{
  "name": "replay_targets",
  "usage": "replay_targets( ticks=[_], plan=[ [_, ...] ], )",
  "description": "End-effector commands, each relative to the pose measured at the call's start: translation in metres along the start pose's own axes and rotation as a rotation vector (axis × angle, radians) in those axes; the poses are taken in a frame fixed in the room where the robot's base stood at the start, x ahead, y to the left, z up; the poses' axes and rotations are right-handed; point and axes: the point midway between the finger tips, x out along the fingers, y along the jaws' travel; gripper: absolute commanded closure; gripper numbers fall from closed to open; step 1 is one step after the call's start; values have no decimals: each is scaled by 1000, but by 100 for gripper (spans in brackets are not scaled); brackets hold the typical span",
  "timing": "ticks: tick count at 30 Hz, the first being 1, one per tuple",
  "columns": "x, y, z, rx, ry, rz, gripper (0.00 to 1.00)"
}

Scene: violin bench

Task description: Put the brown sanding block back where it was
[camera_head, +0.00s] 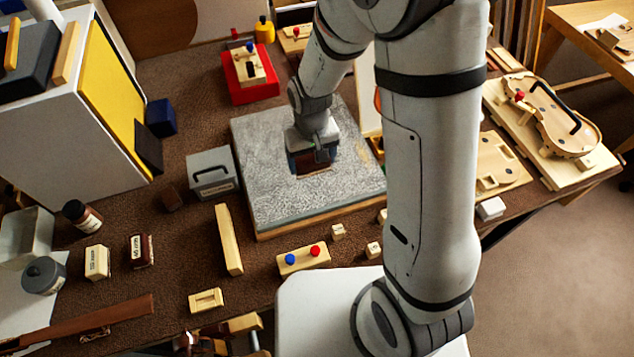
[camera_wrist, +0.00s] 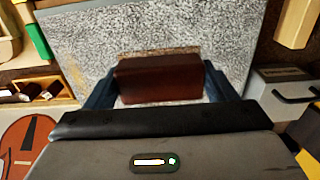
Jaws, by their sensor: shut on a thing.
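The brown sanding block (camera_wrist: 158,80) is between the two blue fingers of my gripper (camera_wrist: 158,88) in the wrist view. My gripper is shut on it. In the head view my gripper (camera_head: 313,165) is over the middle of the grey speckled slab (camera_head: 265,205), and the block shows dark red-brown below it (camera_head: 316,168). I cannot tell whether the block touches the slab or hangs just above it. The slab also fills the upper part of the wrist view (camera_wrist: 100,38).
A grey box with a handle (camera_head: 212,172) stands left of the slab. A red tray (camera_head: 249,75) is behind it. A wooden bar (camera_head: 229,240), a block with blue and red knobs (camera_head: 303,259) and small wooden blocks lie in front. Much of the slab top is clear.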

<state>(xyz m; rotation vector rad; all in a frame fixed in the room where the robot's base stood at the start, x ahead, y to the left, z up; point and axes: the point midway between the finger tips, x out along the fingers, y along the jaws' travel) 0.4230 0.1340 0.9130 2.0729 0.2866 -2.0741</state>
Motion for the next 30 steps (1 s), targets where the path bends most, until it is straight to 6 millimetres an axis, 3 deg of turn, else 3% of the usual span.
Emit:
replay_targets(
  ticks=[6,11,18,30],
  plan=[
    [37,0,1,0,-5,0,47],
    [48,0,0,1,-2,0,47],
    [79,0,1,0,-5,0,47],
    [89,0,0,0,0,0,47]
  ],
)
